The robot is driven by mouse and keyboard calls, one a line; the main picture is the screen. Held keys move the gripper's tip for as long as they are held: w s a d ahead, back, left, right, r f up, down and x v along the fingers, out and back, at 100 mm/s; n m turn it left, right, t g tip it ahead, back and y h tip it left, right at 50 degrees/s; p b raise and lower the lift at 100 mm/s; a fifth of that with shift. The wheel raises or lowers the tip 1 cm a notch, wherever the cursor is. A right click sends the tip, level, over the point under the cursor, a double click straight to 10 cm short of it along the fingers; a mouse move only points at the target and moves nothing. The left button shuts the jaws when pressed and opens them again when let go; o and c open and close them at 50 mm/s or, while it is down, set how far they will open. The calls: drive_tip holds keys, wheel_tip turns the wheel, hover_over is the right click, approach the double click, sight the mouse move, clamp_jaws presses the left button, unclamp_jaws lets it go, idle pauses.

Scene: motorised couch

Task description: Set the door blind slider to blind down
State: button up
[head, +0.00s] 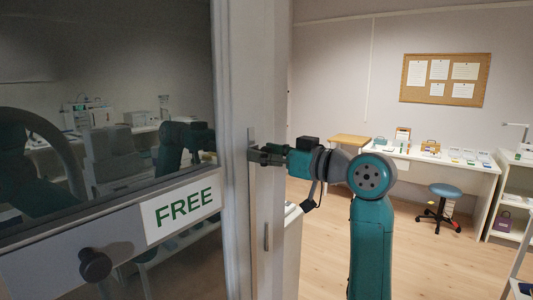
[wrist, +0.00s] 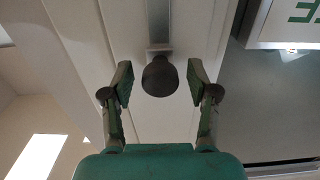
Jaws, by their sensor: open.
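A dark round knob (wrist: 160,76), which looks like the slider, sits on a narrow metal track (wrist: 158,22) on the pale door frame. In the wrist view the track runs from the knob to the picture's top. My gripper (wrist: 160,82) is open, with one finger on each side of the knob and a visible gap at both. In the head view my gripper (head: 262,153) is at the frame, beside a thin upright metal strip (head: 251,137). The knob is hidden there. The track's ends and any markings cannot be made out.
The dark glass door panel (head: 110,100) stands left of my gripper. It carries a FREE sign (head: 182,206) and another dark knob (head: 96,264). The sign appears upside down in the wrist view (wrist: 285,22). Open floor (head: 430,255), a desk and a stool (head: 445,191) lie to the right.

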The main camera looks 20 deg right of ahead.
sight(254, 289)
clamp_jaws()
wheel_tip(254, 289, down, 41)
drive_tip(key=shift+f, duration=0.1)
idle(0.3)
drive_tip(key=shift+s, duration=0.1)
unclamp_jaws()
drive_tip(key=v, duration=1.2)
